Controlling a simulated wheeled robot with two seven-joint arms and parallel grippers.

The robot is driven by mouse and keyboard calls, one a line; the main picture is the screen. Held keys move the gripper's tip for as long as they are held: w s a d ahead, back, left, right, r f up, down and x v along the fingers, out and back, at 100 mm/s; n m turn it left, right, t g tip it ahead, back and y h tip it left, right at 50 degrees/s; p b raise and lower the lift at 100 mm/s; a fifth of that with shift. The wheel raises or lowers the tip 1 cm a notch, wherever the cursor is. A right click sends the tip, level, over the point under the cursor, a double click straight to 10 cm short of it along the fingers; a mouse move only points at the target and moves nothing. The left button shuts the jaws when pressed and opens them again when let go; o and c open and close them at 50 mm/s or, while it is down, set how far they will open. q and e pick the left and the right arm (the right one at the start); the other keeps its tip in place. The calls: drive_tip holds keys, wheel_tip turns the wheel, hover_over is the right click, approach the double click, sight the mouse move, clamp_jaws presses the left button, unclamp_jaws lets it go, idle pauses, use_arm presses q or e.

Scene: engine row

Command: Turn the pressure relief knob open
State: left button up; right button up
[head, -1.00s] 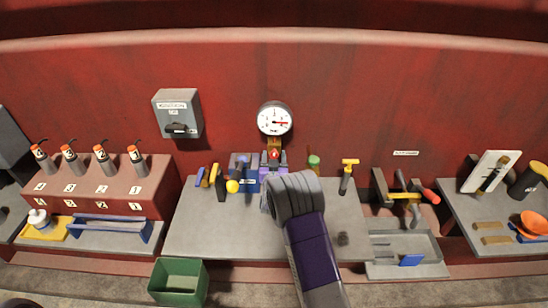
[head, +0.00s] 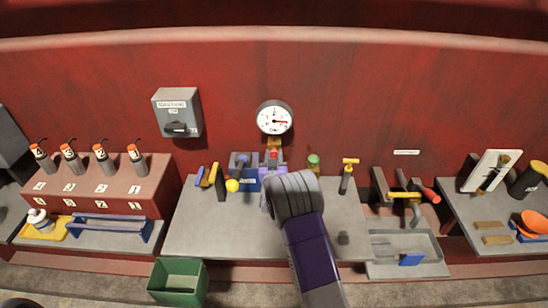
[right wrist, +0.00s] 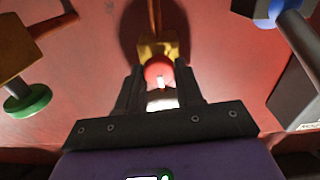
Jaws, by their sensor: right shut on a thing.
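The pressure relief knob (head: 273,154) is small and red, on a brass fitting just under the round white gauge (head: 274,118) on the red wall. In the right wrist view the red knob (right wrist: 156,68) shows a pale upright mark, with the brass fitting (right wrist: 157,47) behind it. My right gripper (right wrist: 159,78) has its dark fingers on both sides of the knob and is shut on it. In the head view my right gripper (head: 273,161) is partly hidden by my wrist. My left gripper is not in view.
A green-topped valve (head: 313,162) stands right of the knob, and a yellow T-handle (head: 349,174) farther right. A blue box (head: 243,172) with tools stands close on the left. A grey switch box (head: 177,113) hangs on the wall. The grey bench (head: 205,235) is clear in front.

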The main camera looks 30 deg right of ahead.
drive_tip(key=n+b, duration=0.1)
drive_tip(key=n, duration=0.2)
drive_tip(key=shift+f, duration=0.1)
drive_tip(key=n, duration=0.4)
drive_tip(key=shift+a+n, duration=0.15)
drive_tip(key=shift+n, duration=0.25)
drive_tip(key=n, duration=0.9)
drive_tip(key=shift+f, duration=0.1)
drive_tip(key=o, duration=1)
